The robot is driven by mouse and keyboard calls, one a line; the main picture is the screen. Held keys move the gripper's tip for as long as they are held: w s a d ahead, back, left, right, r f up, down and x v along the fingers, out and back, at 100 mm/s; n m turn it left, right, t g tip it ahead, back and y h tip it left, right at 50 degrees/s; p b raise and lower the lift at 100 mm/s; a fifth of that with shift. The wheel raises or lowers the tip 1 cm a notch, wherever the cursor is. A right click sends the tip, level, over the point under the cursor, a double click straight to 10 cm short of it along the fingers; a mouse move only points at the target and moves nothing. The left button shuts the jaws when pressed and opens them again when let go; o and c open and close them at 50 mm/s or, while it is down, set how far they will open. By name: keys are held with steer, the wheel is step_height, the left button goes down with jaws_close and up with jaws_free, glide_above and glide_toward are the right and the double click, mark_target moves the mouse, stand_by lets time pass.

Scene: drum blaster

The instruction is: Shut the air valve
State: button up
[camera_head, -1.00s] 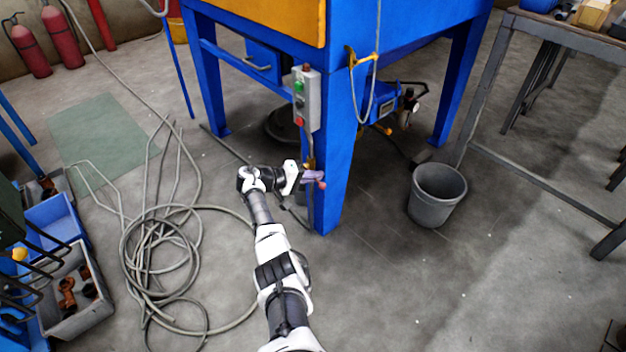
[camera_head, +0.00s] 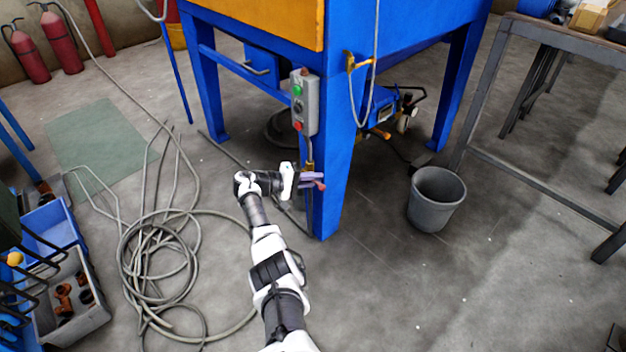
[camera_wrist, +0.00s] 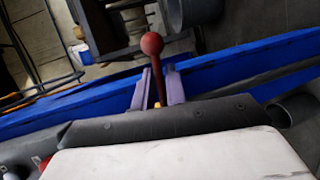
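The air valve's lever ends in a red ball knob (camera_wrist: 152,44), and its dark stem (camera_wrist: 158,80) shows in the wrist view. The knob also shows in the head view (camera_head: 320,185), beside the front leg of the blue cabinet. My gripper (camera_wrist: 158,88) has two purple fingers, one on each side of the stem, below the knob. They stand apart, with narrow gaps to the stem, so it looks open around the lever. In the head view my gripper (camera_head: 311,178) points right at the leg. The valve body is mostly hidden.
The blue cabinet leg (camera_head: 335,200) stands right by my gripper. A grey control box (camera_head: 305,102) with buttons hangs above it. A grey bucket (camera_head: 436,205) stands to the right. A coiled hose (camera_head: 165,255) lies on the floor left of my arm.

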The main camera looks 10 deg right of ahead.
steer(key=o, duration=0.3)
steer(key=p+v, duration=0.1)
steer(key=v, duration=1.3)
